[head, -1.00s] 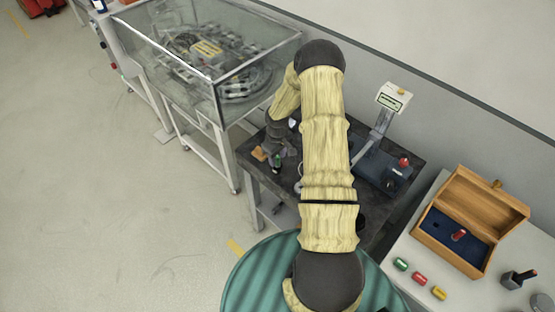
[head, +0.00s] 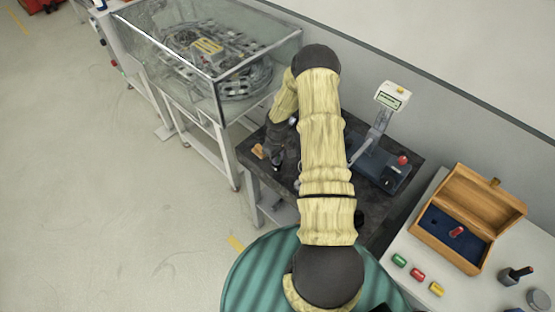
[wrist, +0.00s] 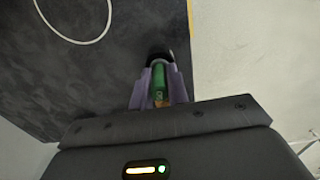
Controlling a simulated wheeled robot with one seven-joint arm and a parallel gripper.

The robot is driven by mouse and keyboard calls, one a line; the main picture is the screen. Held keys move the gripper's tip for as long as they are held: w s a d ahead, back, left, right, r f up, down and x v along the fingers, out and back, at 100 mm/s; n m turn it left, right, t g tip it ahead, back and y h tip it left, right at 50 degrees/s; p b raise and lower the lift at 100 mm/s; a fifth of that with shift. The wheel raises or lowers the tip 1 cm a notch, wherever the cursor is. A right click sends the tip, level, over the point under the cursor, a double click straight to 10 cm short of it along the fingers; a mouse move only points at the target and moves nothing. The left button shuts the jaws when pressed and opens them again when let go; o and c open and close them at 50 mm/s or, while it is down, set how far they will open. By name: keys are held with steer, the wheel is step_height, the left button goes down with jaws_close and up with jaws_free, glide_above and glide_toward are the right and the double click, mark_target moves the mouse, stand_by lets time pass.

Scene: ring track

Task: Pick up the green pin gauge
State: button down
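The green pin gauge (wrist: 159,82) shows in the wrist view between the two purple fingers of my gripper (wrist: 159,80). The fingers lie close along both sides of the green part, with no clear gap, so my gripper looks shut on it. A dark rounded part shows just beyond the fingertips. I cannot tell whether the gauge touches the bench.
A small wooden block (head: 258,151) sits left of my gripper by the bench edge. A measuring stand with display (head: 392,96) stands at the right. A glass-covered machine (head: 215,60) is behind left. Green (head: 399,260), red and yellow cylinders lie by an open wooden box (head: 450,252).

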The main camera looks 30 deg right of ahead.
stand_by(0.3)
step_height(320, 180, up, 10)
steer(key=b, duration=0.3)
steer(key=shift+b, duration=0.35)
stand_by(0.4)
